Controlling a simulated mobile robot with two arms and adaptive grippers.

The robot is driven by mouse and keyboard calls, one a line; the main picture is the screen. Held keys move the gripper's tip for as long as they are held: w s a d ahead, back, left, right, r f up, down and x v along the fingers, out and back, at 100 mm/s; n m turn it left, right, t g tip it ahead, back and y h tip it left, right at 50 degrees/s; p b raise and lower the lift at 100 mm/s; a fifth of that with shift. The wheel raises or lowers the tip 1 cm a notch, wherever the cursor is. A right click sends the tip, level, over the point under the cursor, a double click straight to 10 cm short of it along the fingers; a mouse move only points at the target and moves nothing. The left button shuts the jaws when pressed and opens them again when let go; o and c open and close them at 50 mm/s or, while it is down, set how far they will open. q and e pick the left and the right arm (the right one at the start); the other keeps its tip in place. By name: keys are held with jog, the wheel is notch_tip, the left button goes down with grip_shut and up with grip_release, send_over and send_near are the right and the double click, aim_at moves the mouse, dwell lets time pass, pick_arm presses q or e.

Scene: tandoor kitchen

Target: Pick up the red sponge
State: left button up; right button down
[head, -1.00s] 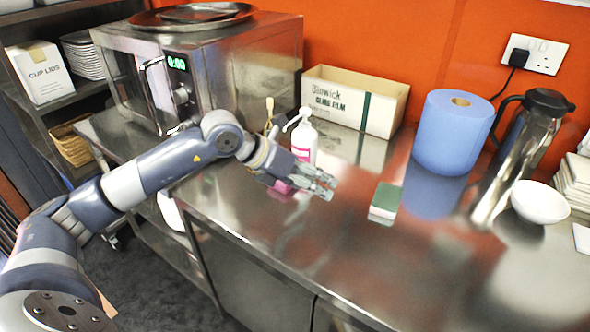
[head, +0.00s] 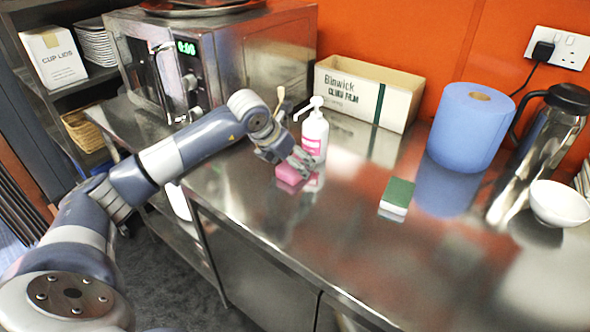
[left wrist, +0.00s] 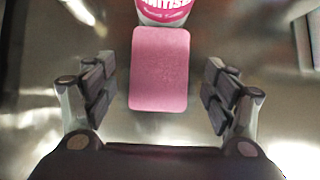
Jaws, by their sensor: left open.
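The red sponge is a pinkish-red block (left wrist: 159,70) lying flat on the steel counter. In the left wrist view it sits between the spread fingers of my left gripper (left wrist: 159,97), with a gap on each side. In the head view the sponge (head: 290,177) is partly hidden by my left gripper (head: 285,160), which is low over it and open. The sponge's far end is close to the foot of a white sanitiser pump bottle (head: 314,132); I cannot tell if they touch. My right gripper is not in view.
A green-and-white sponge (head: 397,196) lies to the right on the counter (head: 330,245). Behind stand a cling film box (head: 360,92), blue paper roll (head: 467,130), steel jug (head: 540,150) and white bowl (head: 559,204). A steel oven (head: 260,60) stands at the back left.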

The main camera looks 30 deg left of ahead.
pick_arm(q)
jog(key=shift+x, duration=0.8)
jog(key=shift+w+f, duration=0.15)
jog(key=shift+f, duration=0.1)
jog(key=shift+r, duration=0.1)
jog(key=shift+c, duration=0.4)
jog(key=c, duration=0.7)
jog(key=shift+a, duration=0.1)
